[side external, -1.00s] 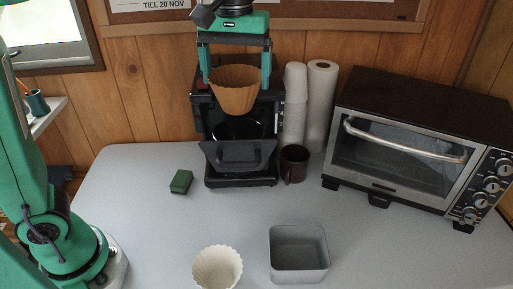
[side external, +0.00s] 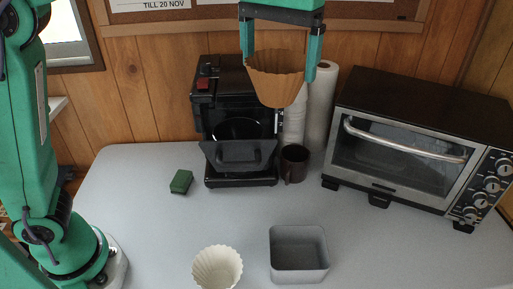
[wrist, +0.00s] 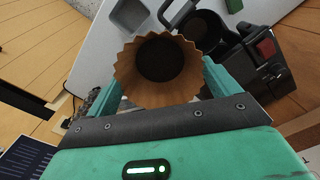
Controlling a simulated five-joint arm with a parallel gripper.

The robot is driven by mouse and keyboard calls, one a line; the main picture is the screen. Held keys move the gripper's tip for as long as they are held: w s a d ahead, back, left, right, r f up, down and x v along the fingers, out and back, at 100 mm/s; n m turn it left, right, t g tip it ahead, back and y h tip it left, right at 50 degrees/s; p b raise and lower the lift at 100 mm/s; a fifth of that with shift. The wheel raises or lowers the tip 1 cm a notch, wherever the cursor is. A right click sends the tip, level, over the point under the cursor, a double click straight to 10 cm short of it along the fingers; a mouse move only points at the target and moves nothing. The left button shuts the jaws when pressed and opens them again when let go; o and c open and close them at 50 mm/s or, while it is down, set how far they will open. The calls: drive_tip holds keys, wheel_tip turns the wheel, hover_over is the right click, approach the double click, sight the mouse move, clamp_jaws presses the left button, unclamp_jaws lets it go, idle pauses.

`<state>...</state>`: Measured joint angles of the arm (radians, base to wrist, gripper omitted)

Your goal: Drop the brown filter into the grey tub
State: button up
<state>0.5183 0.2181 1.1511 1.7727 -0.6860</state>
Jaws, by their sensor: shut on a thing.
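The brown filter (side external: 276,80) is a fluted paper cup with dark contents that show in the wrist view (wrist: 160,62). My gripper (side external: 279,66) is shut on the brown filter and holds it upright, high above the table, in front of the paper towel roll. The grey tub (side external: 299,254) is a square open container at the table's front middle. It looks empty in the side view. The gripper is up and behind the tub, apart from it.
A cream fluted cup (side external: 217,268) stands left of the tub. A black coffee maker (side external: 238,130), a brown mug (side external: 294,163) and a paper towel roll (side external: 321,105) stand behind. A toaster oven (side external: 420,140) is at right. A green sponge (side external: 181,181) lies left.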

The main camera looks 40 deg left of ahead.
drive_tip(key=s+d+m, duration=0.4)
drive_tip(key=d+m, duration=0.1)
drive_tip(key=d, duration=0.7)
wheel_tip(320, 180, down, 25)
drive_tip(key=shift+w, duration=0.25)
drive_tip(key=shift+f, duration=0.25)
drive_tip(key=shift+f, duration=2.8)
drive_tip(key=o, duration=0.6)
drive_tip(key=shift+c, duration=0.2)
